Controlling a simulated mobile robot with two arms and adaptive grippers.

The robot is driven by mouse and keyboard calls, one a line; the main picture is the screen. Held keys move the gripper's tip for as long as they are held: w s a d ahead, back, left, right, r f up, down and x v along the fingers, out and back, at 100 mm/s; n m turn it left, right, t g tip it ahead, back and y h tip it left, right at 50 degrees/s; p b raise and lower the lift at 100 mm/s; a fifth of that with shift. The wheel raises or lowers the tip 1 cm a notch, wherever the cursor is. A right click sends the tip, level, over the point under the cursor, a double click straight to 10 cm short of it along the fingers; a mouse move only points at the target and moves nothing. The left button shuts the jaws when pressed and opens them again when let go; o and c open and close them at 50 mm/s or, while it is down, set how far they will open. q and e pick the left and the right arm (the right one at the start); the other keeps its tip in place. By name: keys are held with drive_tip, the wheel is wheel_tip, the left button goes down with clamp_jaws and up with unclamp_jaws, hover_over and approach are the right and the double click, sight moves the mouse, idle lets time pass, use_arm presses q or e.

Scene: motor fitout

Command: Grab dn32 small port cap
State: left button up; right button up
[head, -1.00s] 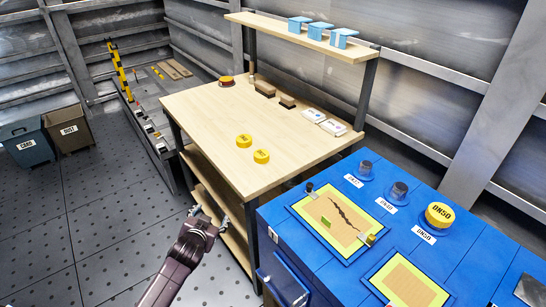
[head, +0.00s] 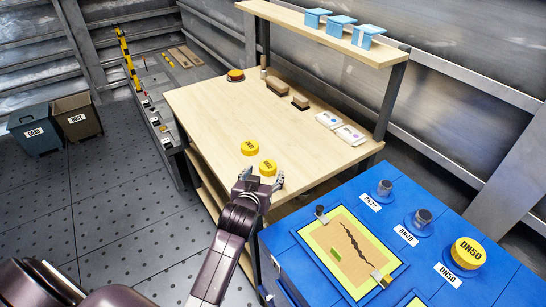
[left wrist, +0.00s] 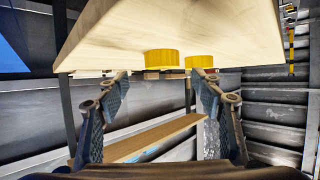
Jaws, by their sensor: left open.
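Two yellow round caps lie near the front edge of the wooden table: a farther cap (head: 249,148) and a nearer cap (head: 267,168). Their dark labels are too small to read surely. My left gripper (head: 259,181) is open and empty, at the table's front edge just short of the nearer cap. In the left wrist view the picture is upside down, and the two caps, one left (left wrist: 162,58) and one right (left wrist: 200,61), show beyond the spread fingers (left wrist: 160,86). No finger visibly touches a cap. My right gripper is not in view.
The wooden table (head: 205,110) has a raised shelf (head: 290,20) with blue boxes at its back. Brown blocks (head: 285,88) and white packs (head: 340,127) lie farther back. A blue bench (head: 400,190) with a large DN50 cap (head: 468,252) stands at the right.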

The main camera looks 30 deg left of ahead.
sight(268, 165)
use_arm(q)
drive_tip(key=shift+w+f, duration=0.25)
drive_tip(key=shift+w, duration=0.45)
drive_tip(key=shift+w+a+f, duration=0.15)
drive_tip(key=shift+w, duration=0.15)
drive_tip(key=shift+a, duration=0.15)
drive_tip(key=shift+w+a, duration=0.1)
drive_tip(key=shift+w, duration=0.25)
drive_tip(key=x, duration=0.4)
drive_tip(key=shift+a+f, duration=0.1)
drive_tip(key=shift+a, duration=0.05)
drive_tip(key=shift+w, duration=0.1)
drive_tip(key=c, duration=0.9)
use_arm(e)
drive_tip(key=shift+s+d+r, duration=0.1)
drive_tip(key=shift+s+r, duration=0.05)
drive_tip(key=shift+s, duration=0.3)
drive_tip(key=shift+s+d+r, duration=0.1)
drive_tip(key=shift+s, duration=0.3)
